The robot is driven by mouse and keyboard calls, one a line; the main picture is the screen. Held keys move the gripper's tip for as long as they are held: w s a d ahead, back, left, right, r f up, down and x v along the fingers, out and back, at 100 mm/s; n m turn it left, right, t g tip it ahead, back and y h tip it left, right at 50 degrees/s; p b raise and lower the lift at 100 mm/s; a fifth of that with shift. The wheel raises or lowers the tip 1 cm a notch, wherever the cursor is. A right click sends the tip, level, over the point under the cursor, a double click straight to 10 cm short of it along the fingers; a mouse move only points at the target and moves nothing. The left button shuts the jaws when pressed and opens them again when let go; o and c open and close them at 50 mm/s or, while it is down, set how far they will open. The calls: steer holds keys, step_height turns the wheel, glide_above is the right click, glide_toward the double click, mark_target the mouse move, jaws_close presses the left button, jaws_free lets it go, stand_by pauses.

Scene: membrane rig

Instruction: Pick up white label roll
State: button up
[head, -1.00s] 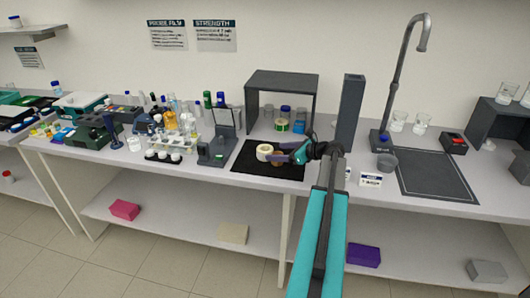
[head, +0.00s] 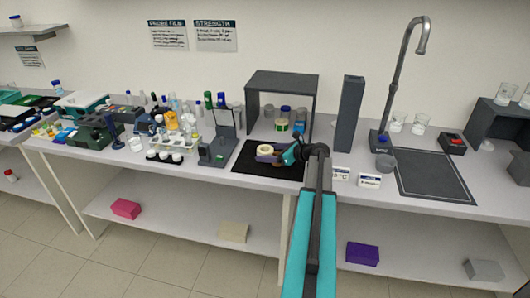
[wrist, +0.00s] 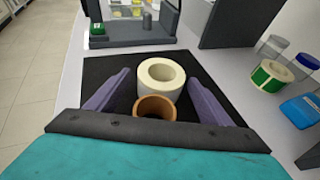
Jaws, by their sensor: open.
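The white label roll (wrist: 162,76) lies flat on a black mat (wrist: 98,68), its hole facing up; in the head view it is a small cream ring (head: 264,149) on the mat. A brown ring-shaped roll (wrist: 155,107) sits on the near side of it in the wrist view, partly hidden by my gripper's body. My gripper (wrist: 158,78) is open, with one purple finger on the left and one on the right of the two rolls. A gap shows between each finger and the white roll. In the head view my gripper (head: 270,156) is low over the mat.
A grey stand (head: 218,148) is left of the mat, and a dark open shelf unit (head: 282,80) is behind it. A green-labelled roll (wrist: 271,76) and a blue item (wrist: 301,108) lie to the right in the wrist view. A tall dark column (head: 350,115) stands to the right.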

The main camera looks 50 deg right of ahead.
steer(key=shift+p+x, duration=0.3)
steer(key=shift+x, duration=0.95)
steer(key=shift+c, duration=0.3)
steer(key=c, duration=1)
step_height(320, 180, up, 10)
steer(key=b, duration=0.2)
steer(key=shift+b, duration=0.4)
